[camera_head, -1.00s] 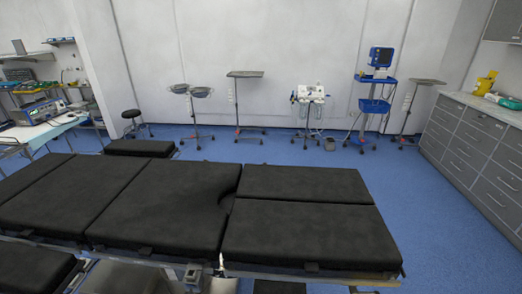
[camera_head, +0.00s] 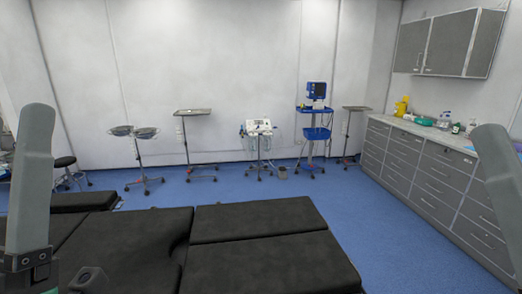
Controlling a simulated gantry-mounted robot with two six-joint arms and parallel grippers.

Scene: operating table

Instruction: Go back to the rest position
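Parts of my two arms show at the picture's sides: a grey link of my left arm stands upright at the left edge, and a grey link of my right arm slants in at the right edge. Neither gripper's fingers can be made out in the head view. The black padded operating table (camera_head: 265,222) lies in front of me, along the bottom of the picture. Its top is bare where it shows.
Grey drawer cabinets (camera_head: 430,185) line the right side, with a yellow container (camera_head: 402,106) and bottles on top. By the back wall stand a blue monitor cart (camera_head: 316,132), a white machine (camera_head: 259,128) and tray stands (camera_head: 193,112). Blue floor (camera_head: 365,215) is free between.

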